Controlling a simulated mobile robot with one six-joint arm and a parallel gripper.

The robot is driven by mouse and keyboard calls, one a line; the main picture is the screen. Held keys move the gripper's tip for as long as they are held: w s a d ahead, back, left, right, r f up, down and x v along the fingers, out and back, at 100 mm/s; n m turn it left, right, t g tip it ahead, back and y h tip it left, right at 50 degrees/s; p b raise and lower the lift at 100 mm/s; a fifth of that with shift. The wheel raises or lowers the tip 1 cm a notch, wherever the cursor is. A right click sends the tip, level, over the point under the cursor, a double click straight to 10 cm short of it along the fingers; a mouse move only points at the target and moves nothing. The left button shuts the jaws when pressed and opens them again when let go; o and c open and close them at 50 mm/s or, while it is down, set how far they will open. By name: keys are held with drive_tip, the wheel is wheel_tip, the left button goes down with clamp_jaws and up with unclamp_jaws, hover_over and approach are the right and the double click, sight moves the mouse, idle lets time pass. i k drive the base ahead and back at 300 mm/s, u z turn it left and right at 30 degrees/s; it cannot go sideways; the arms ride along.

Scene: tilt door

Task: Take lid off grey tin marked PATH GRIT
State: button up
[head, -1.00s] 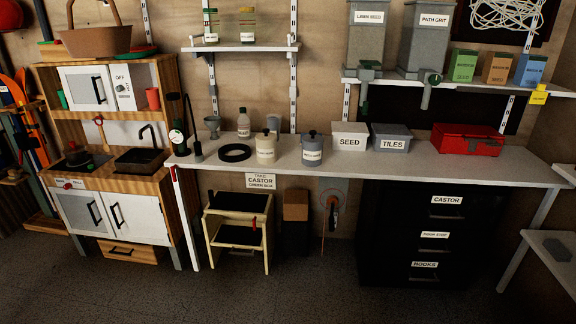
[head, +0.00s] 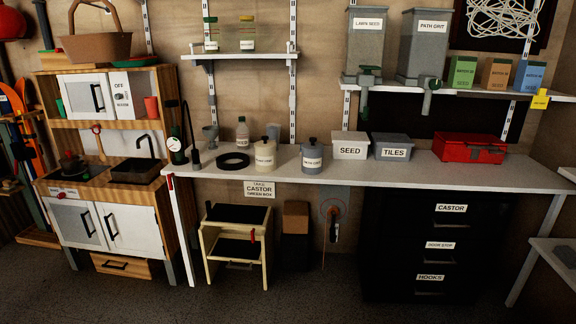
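A grey tin (head: 312,160) with a dark knobbed lid (head: 312,144) stands upright on the white workbench in the head view. The lid sits on the tin. Its pale label is small; it seems to read PATH GRIT, but I cannot be sure. A cream tin (head: 265,158) with a dark knob stands just to its left, a little apart. A grey hopper (head: 424,58) clearly labelled PATH GRIT stands on the upper right shelf, with a green-handled outlet. My gripper is not in view.
The white workbench (head: 390,176) holds a black ring (head: 233,161), a white SEED box (head: 350,147), a grey TILES box (head: 391,148) and a red case (head: 470,149). A cream step stool (head: 236,246) and black drawers (head: 430,258) stand below. The floor in front is clear.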

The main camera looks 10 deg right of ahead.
sight(311, 146)
drive_tip(key=i, duration=1)
